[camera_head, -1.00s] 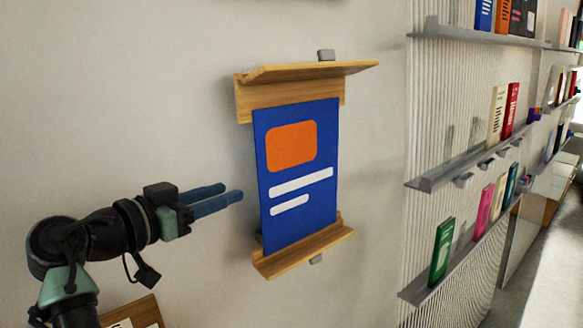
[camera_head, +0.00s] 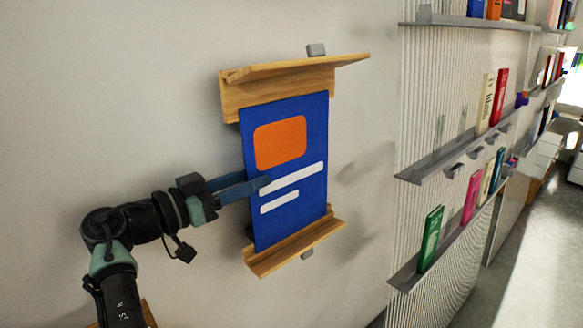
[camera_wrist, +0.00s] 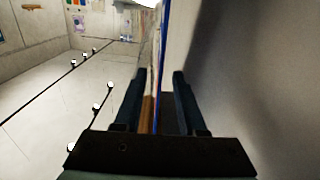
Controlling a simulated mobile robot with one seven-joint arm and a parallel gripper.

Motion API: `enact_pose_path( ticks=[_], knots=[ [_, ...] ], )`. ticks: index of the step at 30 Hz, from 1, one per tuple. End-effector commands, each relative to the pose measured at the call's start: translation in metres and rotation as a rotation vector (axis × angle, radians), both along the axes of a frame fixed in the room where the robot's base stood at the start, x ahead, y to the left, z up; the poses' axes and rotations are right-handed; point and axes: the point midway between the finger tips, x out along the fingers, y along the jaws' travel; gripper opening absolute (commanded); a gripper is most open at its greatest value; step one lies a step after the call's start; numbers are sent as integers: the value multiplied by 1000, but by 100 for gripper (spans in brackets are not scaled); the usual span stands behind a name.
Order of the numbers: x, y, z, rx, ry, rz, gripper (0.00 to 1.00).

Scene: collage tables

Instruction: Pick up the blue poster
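The blue poster (camera_head: 290,215) has an orange block and two white bars. It stands upright in a wooden wall holder, between an upper ledge (camera_head: 300,72) and a lower ledge (camera_head: 295,250). My gripper (camera_head: 258,186) is at the poster's left edge, with one finger in front of the poster and the other reaching toward its back. In the wrist view the poster shows edge-on as a thin blue strip (camera_wrist: 162,50) between the two spread fingers of my gripper (camera_wrist: 160,85). Gaps show on both sides of the strip.
The wall (camera_head: 130,80) is close behind the poster. Grey shelves with books, one a green book (camera_head: 430,238), hang to the right. A wooden thing shows partly at the bottom left behind my arm. Open floor (camera_wrist: 60,110) shows in the wrist view.

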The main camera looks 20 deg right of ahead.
Motion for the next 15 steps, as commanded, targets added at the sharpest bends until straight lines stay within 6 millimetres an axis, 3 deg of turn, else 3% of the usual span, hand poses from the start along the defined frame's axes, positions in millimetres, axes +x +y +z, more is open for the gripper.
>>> enact_pose_path(
  ticks=[3, 7, 15],
  knots=[
    [6, -18, 10, -1, 2, -3, 40],
    [13, -34, 8, -1, 1, -3, 40],
    [16, -40, 5, 0, 0, 0, 40]
  ],
)
